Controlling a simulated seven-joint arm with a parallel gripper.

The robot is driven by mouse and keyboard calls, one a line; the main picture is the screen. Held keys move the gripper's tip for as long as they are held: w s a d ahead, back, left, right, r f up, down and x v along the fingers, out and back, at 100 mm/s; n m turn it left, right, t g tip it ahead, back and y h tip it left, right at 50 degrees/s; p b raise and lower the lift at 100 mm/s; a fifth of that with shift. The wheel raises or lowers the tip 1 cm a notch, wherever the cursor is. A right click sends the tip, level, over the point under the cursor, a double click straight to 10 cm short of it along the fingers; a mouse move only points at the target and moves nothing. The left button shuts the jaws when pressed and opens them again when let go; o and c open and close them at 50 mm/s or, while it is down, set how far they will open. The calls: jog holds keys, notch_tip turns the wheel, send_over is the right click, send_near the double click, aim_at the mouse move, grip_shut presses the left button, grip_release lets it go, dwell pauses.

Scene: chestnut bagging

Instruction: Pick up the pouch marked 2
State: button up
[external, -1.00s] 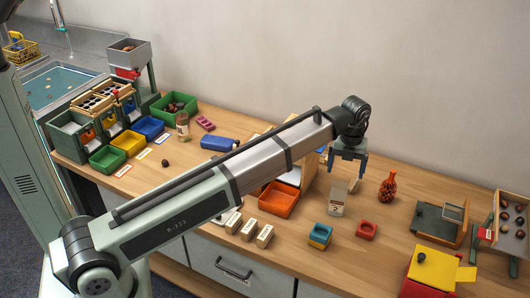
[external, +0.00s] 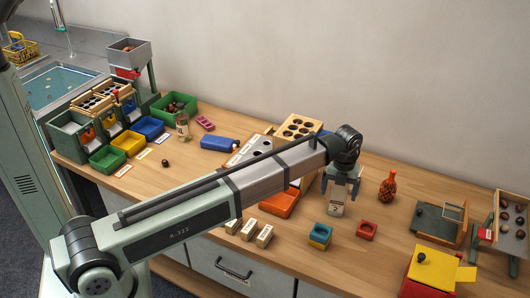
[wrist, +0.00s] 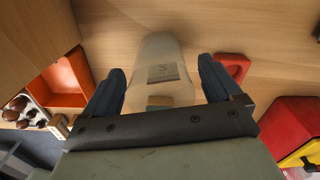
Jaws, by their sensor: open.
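A pale upright pouch (external: 337,209) with a small dark label stands on the wooden bench; the number on the label is too small to read. It also shows in the wrist view (wrist: 158,52), see-through looking, with its label (wrist: 163,73) facing the camera. My gripper (external: 341,191) is open above and around the pouch's top. In the wrist view, my two dark fingers (wrist: 160,88) stand left and right of the pouch with gaps on both sides. In the external view my fingers partly hide the pouch's upper end.
Several cream blocks (external: 248,229) line the front edge. A red bottle (external: 388,187) stands behind right.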

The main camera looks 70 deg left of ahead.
jog(key=shift+f, duration=0.15)
jog(key=c, duration=1.4)
